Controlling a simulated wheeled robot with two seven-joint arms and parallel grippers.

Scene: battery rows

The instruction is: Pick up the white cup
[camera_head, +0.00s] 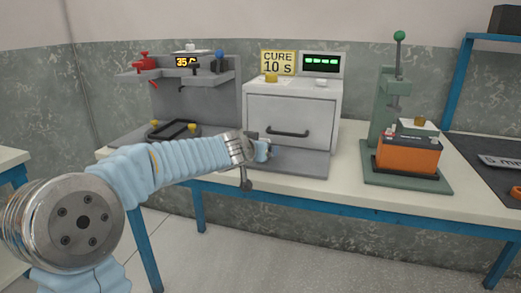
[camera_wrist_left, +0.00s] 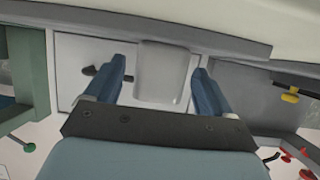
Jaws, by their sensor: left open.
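A pale grey-white, rounded block-like shape, which looks like the white cup (camera_wrist_left: 165,72), shows in the left wrist view between my left fingers. It stands out against the white oven front. My left gripper (camera_wrist_left: 158,88) is open, with one blue finger on each side of it and a visible gap on both sides. In the head view my left gripper (camera_head: 266,151) is low in front of the oven, above the grey slab. I cannot make out the cup there; the gripper and wrist may hide it. My right gripper is not in view.
The white oven (camera_head: 290,112) with a dark handle stands behind the gripper. A grey station (camera_head: 222,95) with red and blue knobs is at left. A green press (camera_head: 382,110) holding an orange battery (camera_head: 407,158) is at right. The table front (camera_head: 330,187) is clear.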

